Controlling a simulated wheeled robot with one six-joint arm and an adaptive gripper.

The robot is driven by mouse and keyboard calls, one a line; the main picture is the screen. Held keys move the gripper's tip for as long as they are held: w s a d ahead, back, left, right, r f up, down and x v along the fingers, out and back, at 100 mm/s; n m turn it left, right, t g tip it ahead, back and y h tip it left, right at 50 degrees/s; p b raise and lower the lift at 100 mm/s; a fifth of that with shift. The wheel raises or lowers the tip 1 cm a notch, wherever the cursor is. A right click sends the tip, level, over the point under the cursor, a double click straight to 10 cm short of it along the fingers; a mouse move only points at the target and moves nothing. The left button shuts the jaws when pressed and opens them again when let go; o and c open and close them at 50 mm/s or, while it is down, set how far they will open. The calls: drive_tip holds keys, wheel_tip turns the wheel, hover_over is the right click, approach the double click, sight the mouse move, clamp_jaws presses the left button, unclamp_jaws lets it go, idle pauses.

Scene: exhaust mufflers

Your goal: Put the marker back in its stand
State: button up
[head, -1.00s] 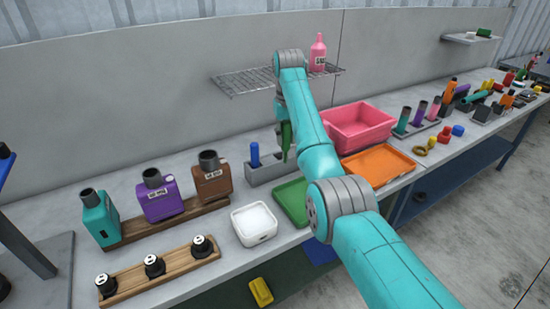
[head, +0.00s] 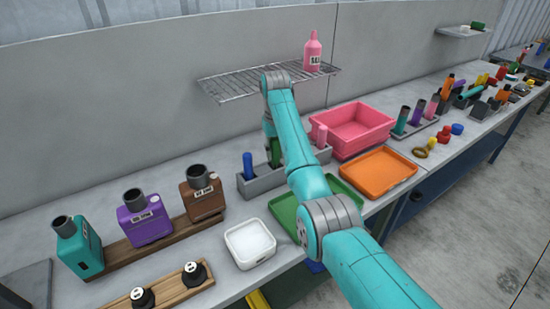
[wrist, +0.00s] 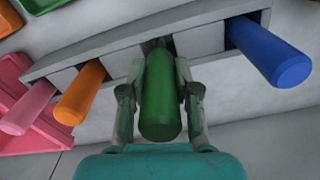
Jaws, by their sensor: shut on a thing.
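The green marker (wrist: 160,100) is upright between the two fingers of my gripper (wrist: 160,92), which is shut on it. It also shows in the head view (head: 275,152), partly behind my arm. Its lower end meets the grey stand (wrist: 95,52) at a dark slot between the other markers; I cannot tell how deep it sits. A blue marker (wrist: 268,52) stands on one side of it, and an orange marker (wrist: 80,92) and a pink marker (wrist: 30,105) on the other. The stand (head: 262,186) is on the bench, its middle partly covered by my arm.
A wire shelf (head: 235,84) with a pink bottle (head: 312,52) hangs on the wall above. A pink bin (head: 355,130), an orange tray (head: 378,172) and a green tray (head: 285,215) are close by. A white dish (head: 250,244) sits in front of the stand.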

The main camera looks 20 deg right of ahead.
drive_tip(key=shift+f, duration=1.35)
drive_tip(key=o, duration=1)
drive_tip(key=shift+f, duration=0.1)
drive_tip(key=shift+o, duration=0.2)
wheel_tip(320, 180, up, 12)
drive_tip(key=shift+r, duration=0.1)
